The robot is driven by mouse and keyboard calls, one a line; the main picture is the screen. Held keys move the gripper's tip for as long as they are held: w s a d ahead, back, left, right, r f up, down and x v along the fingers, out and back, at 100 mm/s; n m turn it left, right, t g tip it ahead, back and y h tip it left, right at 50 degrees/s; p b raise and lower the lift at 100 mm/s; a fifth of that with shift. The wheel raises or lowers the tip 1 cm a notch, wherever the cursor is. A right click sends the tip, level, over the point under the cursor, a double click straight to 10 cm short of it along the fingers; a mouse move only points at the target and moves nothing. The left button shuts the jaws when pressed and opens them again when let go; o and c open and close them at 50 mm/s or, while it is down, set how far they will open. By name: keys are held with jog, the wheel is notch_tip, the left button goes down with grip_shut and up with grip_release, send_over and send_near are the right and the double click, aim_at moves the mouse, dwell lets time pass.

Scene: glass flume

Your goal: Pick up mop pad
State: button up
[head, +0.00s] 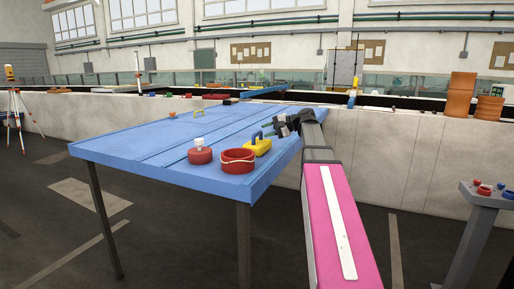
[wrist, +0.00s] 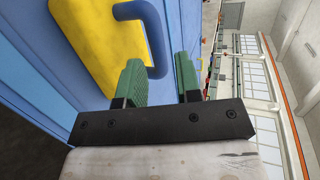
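The mop pad appears to be the yellow block (head: 261,148) with a blue loop handle (head: 256,136); it lies on the blue table near its right edge. In the wrist view the yellow block (wrist: 92,40) fills the upper left, and its blue handle (wrist: 157,35) stands out to the right. My gripper (head: 268,129) is at the table's right side, just above and right of the handle. In the wrist view its green fingers (wrist: 158,70) are apart. The handle's near end shows in line with the gap between them; I cannot tell whether it touches either finger.
A pedestal with small red and blue items (head: 487,195) stands at right.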

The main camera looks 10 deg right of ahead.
aim_at(259, 133)
jog(key=shift+x, duration=2.65)
jog(key=shift+d+f, duration=0.1)
grip_shut()
